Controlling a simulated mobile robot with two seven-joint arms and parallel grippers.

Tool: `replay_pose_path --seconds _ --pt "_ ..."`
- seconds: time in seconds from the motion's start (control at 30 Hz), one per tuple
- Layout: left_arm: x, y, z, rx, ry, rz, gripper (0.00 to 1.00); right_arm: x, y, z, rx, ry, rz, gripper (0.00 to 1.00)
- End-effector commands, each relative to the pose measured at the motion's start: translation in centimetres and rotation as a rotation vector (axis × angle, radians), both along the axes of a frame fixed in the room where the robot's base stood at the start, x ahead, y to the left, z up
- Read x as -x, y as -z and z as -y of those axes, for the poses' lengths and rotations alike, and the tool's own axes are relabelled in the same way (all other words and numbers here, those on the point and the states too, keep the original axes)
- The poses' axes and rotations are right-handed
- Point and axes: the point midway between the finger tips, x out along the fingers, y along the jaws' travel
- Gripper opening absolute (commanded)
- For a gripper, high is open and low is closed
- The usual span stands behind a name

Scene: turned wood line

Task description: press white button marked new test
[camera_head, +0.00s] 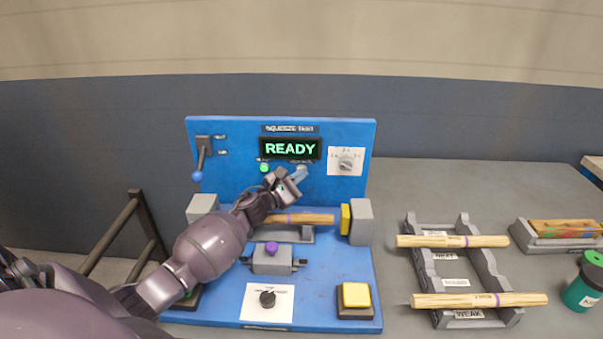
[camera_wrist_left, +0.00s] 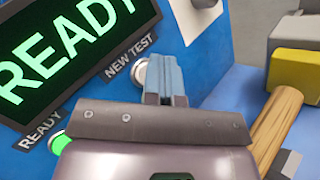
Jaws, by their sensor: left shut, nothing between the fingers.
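The white button marked NEW TEST (camera_wrist_left: 140,72) is a round white knob on the blue panel, just below its label in the left wrist view. My left gripper's fingers partly cover it there. In the head view I cannot tell it apart from the fingertips. My left gripper (camera_head: 299,174) is shut and empty, its pale blue fingertips close to the panel under the display. They also show in the left wrist view (camera_wrist_left: 166,77), right beside the button; I cannot tell whether they touch it. The display (camera_head: 290,149) reads READY in green. My right gripper is out of view.
A green lamp (camera_head: 264,168) is lit at READY. A wooden rod (camera_head: 305,219) lies below my gripper, with a yellow button (camera_head: 356,295) in front. A grey rack (camera_head: 482,275) holds rods.

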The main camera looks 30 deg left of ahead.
Motion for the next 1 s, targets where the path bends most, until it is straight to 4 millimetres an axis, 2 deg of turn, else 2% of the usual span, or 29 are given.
replay_pose_path --seconds 0.37,0.7,1.0 --pt "0.2 0.0 0.1 0.000 -0.001 -0.001 0.00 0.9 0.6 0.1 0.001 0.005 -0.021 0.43" --pt "1.3 0.0 0.7 0.000 -0.001 0.000 0.00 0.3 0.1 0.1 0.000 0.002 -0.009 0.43" --pt "1.4 0.0 0.8 0.000 -0.001 -0.001 0.00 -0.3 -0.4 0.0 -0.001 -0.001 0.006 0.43"
